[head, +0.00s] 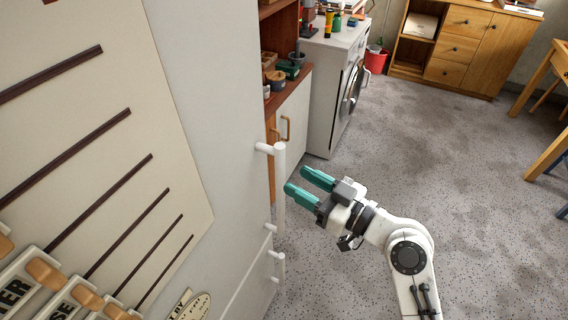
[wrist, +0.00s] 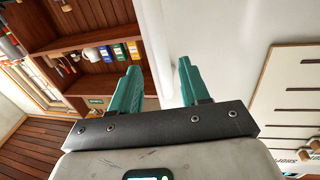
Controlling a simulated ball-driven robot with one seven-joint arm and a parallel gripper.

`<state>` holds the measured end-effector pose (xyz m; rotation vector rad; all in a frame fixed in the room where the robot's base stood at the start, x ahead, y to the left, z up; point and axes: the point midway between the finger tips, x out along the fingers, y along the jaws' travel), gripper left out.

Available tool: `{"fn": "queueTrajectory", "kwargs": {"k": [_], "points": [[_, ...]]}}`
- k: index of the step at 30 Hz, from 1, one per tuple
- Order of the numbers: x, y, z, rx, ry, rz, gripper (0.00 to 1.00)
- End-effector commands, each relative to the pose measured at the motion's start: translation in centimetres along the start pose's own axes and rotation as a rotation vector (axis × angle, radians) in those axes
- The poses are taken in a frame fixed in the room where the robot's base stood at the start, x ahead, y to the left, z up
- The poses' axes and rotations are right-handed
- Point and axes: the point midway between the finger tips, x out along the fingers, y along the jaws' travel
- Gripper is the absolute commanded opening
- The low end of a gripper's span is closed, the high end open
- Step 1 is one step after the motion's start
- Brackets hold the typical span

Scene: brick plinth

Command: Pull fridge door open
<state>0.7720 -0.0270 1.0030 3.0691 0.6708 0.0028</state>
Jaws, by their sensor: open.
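The white fridge door (head: 205,110) fills the left-centre of the head view and looks shut. Its long upright white handle (head: 280,210) stands off the door near its right edge. A shorter handle (head: 279,268) sits lower down. My gripper (head: 297,179) is open and empty, its teal fingers pointing left at the long handle from just right of it. I cannot tell whether they touch it. In the wrist view the open fingers (wrist: 158,68) reach toward a white surface, with the fridge door (wrist: 220,45) to the right.
A cream board (head: 95,130) with dark strips is on the white face at left. Beyond the fridge are a low white-fronted cabinet (head: 292,125) and a white front-loading machine (head: 332,90). A wooden cabinet (head: 460,50) stands far back.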

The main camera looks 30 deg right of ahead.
Motion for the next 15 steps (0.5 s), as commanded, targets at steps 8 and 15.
{"fn": "queueTrajectory", "kwargs": {"k": [8, 15], "points": [[4.5, 0.0, -0.2, 0.001, -0.001, -0.002, 0.46], [6.0, -0.1, 0.0, 0.0, -0.002, -0.001, 0.46]]}}
